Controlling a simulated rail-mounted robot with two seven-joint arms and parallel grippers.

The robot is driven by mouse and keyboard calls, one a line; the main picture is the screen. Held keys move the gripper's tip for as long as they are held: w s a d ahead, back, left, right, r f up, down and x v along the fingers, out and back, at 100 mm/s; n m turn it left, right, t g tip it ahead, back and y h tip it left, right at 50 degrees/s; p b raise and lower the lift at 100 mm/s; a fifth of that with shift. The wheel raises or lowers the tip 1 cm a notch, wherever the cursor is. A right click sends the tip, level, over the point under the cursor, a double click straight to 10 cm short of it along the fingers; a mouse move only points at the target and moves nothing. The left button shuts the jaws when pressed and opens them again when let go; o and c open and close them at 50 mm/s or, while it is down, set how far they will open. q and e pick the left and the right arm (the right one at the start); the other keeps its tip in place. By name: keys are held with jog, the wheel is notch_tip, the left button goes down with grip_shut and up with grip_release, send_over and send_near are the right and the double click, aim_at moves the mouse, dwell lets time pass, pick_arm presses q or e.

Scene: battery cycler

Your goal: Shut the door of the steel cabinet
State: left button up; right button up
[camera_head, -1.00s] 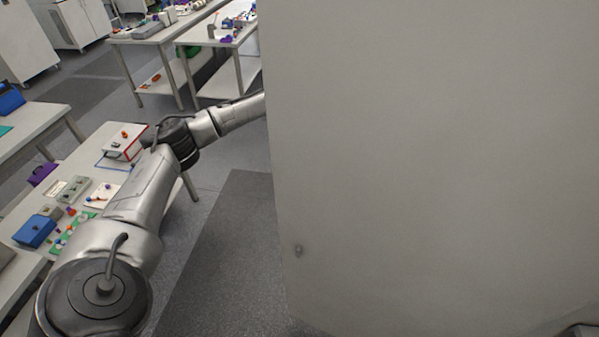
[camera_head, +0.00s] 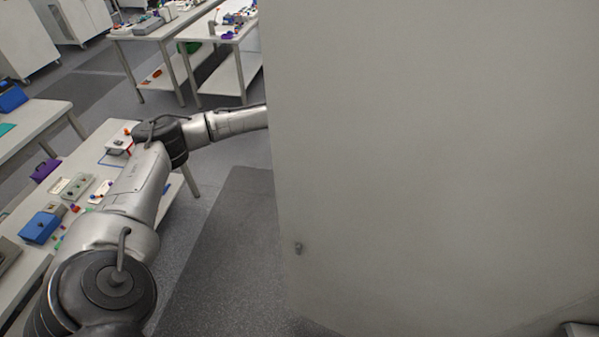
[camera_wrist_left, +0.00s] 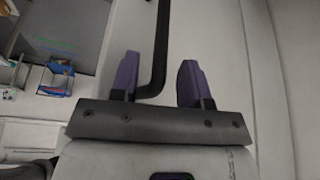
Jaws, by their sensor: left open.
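A large plain grey panel, which looks like the steel cabinet's door (camera_head: 430,150), fills the right of the head view. A small round fitting (camera_head: 298,248) sits near its lower left edge. My left arm passes behind the panel's left edge, so the gripper is hidden in the head view. In the left wrist view my left gripper (camera_wrist_left: 158,78) is open, with two purple fingers. A black bar handle (camera_wrist_left: 160,45) runs between the fingers and bends near their bases. Contact with either finger cannot be told. My right gripper is not in view.
A white table (camera_head: 20,210) with a blue box (camera_head: 39,228) and small parts stands at the left, under and beside my left arm. More tables (camera_head: 165,35) stand at the back. Dark grey floor (camera_head: 225,235) lies open between my arm and the panel.

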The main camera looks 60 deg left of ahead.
pick_arm(q)
jog(key=shift+x, duration=1.05)
jog(key=shift+c, duration=0.4)
grip_shut()
